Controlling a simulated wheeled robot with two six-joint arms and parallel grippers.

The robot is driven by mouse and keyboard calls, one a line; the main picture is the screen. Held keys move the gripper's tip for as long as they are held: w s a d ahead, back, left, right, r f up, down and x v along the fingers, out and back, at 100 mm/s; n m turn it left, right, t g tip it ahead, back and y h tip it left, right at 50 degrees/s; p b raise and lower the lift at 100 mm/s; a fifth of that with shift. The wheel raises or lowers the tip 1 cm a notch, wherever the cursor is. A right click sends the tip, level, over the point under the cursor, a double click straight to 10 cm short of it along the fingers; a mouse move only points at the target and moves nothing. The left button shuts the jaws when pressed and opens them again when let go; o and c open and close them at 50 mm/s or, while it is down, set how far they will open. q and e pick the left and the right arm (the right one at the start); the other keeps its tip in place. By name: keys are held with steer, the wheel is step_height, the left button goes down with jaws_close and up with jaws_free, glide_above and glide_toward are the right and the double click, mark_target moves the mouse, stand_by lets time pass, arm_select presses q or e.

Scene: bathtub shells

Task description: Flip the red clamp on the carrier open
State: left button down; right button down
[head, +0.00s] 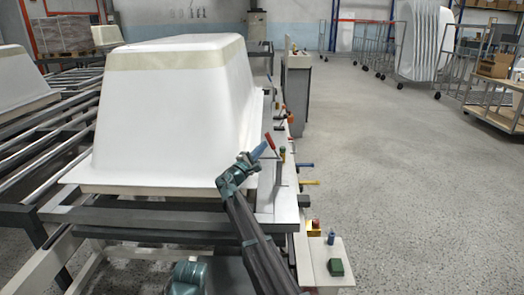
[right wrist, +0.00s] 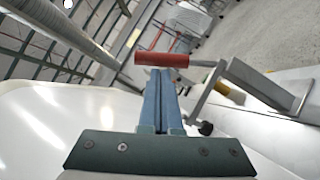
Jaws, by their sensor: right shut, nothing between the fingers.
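The red clamp (head: 270,141) stands at the right edge of the carrier (head: 150,216), beside the white bathtub shell (head: 172,105). Its red handle (right wrist: 162,59) lies across the right wrist view, on a metal lever joined to a grey bracket (right wrist: 255,82). My right gripper (head: 260,151) is shut and empty, its blue fingers pointing at the handle. In the right wrist view the fingertips (right wrist: 160,72) are right at the handle's near side; I cannot tell whether they touch it. My left gripper is not in view.
Clamps with blue (head: 305,165) and yellow (head: 308,182) handles stick out along the carrier's right side. A small side table (head: 318,255) holds a green block (head: 335,267). The shell's flange lies close to my right gripper. Open grey floor (head: 410,180) spreads to the right.

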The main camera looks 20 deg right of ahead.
steer(key=shift+r, duration=0.1)
steer(key=s+d+m+g+y+p, duration=0.1)
steer(key=d+m+g+y+p, duration=0.1)
steer(key=d+m+p, duration=0.3)
steer(key=s+d+r+m+g+y+p, duration=0.1)
steer(key=d+m+y+p, duration=0.4)
steer(key=p, duration=0.6)
steer(key=shift+s+d+r+m+g, duration=0.15)
steer(key=shift+s+d+m+g, duration=0.4)
steer(key=shift+m, duration=0.25)
steer(key=shift+s, duration=0.1)
stand_by(0.8)
